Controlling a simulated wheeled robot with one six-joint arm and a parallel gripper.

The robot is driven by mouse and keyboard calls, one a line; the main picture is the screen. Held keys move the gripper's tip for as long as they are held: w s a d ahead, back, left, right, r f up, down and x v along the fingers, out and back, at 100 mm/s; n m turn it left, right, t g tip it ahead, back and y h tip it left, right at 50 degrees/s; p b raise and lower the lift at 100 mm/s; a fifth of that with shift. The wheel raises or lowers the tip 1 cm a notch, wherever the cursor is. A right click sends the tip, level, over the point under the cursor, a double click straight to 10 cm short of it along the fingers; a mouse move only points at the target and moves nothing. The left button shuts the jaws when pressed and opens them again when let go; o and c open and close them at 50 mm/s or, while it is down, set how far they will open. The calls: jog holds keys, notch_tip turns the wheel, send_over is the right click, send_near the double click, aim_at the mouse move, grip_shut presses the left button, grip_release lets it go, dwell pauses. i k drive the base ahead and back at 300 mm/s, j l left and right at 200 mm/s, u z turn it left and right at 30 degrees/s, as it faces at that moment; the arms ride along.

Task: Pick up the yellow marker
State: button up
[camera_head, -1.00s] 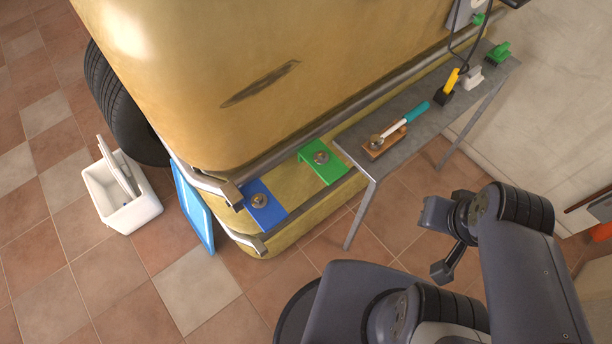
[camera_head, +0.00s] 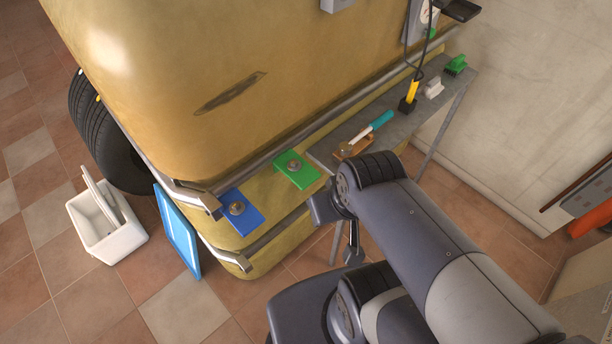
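The yellow marker (camera_head: 412,90) stands upright, slightly tilted, toward the far end of the narrow grey table. Its lower end meets a small black block (camera_head: 407,106); I cannot tell whether it sits in it or behind it. My gripper (camera_head: 338,232) is in front of the table's near end, low and well apart from the marker. It is partly hidden by my own arm, and its finger opening does not show clearly. Nothing is seen held in it.
On the grey table (camera_head: 402,127) are a teal-handled tool (camera_head: 381,121) on a wooden block, a white object (camera_head: 433,88) and a green brush-like object (camera_head: 456,65). Black cables hang near the marker. The large yellow tank (camera_head: 230,60) borders the table's left side; a wall stands right.

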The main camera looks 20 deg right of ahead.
aim_at(414, 85)
jog(key=i+l, duration=0.15)
jog(key=l, duration=0.35)
jog(key=i+l+u, duration=0.1)
jog(key=l, duration=0.35)
jog(key=i+l, duration=0.15)
jog(key=l, duration=0.35)
jog(key=i+l+u, duration=0.1)
jog(key=l, duration=0.4)
jog(key=i+l, duration=0.1)
jog(key=l, duration=0.4)
jog(key=u, duration=0.05)
